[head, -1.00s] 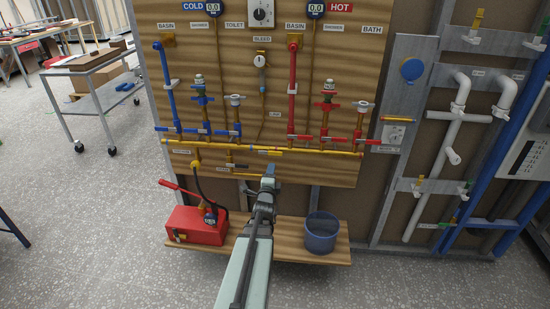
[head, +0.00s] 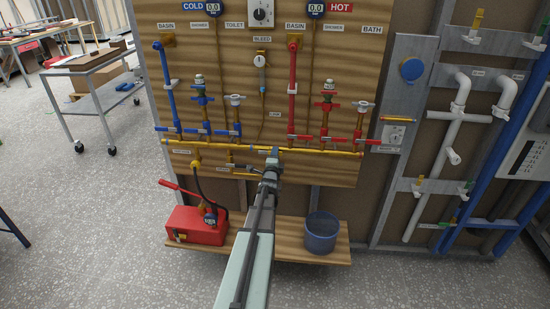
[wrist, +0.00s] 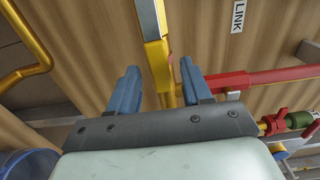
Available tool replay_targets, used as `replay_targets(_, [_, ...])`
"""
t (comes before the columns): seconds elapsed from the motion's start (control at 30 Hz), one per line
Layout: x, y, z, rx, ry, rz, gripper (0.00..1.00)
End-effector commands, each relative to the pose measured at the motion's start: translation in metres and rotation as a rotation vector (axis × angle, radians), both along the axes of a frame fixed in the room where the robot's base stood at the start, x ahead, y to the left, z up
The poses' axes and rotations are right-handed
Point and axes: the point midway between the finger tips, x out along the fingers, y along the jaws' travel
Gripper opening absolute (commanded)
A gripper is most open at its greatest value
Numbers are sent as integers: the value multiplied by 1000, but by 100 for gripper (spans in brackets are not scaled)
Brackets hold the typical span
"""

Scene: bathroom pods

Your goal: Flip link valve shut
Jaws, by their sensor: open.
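The link valve's yellow lever (wrist: 156,50) lies roughly along the yellow pipe in the wrist view, between my two blue fingers. The LINK label (wrist: 237,16) is beside it; in the head view the label (head: 275,114) is above the horizontal yellow pipe (head: 220,147). My gripper (wrist: 158,82) is open, with a finger on each side of the lever and visible gaps. In the head view my gripper (head: 272,154) is in front of the pipe and hides most of the lever. Contact with the lever cannot be told.
A red pipe (wrist: 275,77) and small red valve handle (wrist: 276,122) are close to the right finger in the wrist view. A red pump box (head: 196,226) and blue bucket (head: 320,233) stand on the low shelf. Blue and red valves line the board above.

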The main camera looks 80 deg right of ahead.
Motion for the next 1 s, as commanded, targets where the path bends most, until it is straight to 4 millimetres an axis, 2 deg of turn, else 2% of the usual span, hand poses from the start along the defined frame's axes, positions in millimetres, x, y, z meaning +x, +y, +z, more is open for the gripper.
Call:
replay_targets(0.1, [0,0,0,0,0,0,48])
replay_targets(0.6, [0,0,0,0,0,0,0])
replay_targets(1.0, [0,1,0,0,1,0,0])
